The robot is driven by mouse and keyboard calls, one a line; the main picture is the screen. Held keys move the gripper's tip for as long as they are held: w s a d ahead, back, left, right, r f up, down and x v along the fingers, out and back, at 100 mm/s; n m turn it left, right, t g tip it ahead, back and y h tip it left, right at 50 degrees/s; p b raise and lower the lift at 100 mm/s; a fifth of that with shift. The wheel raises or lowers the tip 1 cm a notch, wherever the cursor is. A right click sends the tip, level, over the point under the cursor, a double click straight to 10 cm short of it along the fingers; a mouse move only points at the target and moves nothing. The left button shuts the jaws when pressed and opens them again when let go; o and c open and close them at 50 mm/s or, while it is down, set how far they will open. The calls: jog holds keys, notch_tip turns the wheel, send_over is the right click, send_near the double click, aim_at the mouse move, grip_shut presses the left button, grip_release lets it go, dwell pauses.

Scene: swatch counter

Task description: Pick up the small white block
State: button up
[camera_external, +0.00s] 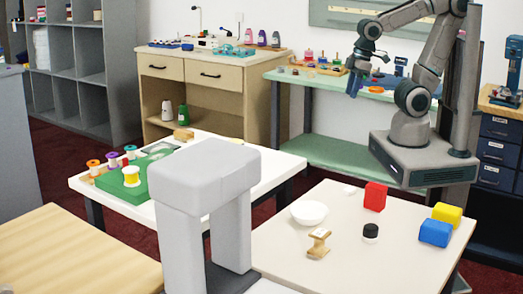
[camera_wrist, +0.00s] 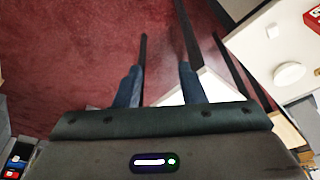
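The small white block (camera_external: 350,189) lies on the pale front-right table (camera_external: 285,257), between a white bowl (camera_external: 309,213) and a red block (camera_external: 375,197). In the wrist view, a small white shape that looks like this block (camera_wrist: 272,31) is at the upper right, near the bowl (camera_wrist: 289,73) and the red block (camera_wrist: 313,19). My gripper (camera_external: 354,86) is raised well away from the block, toward the back of the room. In the wrist view, my gripper's two fingers (camera_wrist: 160,75) are apart with nothing between them.
On the same table are a wooden spool (camera_external: 319,243), a black-and-white cylinder (camera_external: 370,231), a blue block (camera_external: 435,233) and a yellow block (camera_external: 447,214). A grey arch-shaped object (camera_external: 205,175) stands in front. Red floor (camera_wrist: 70,50) lies below my gripper.

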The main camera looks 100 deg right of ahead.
dwell(0.3)
jog(key=shift+o, duration=1.4)
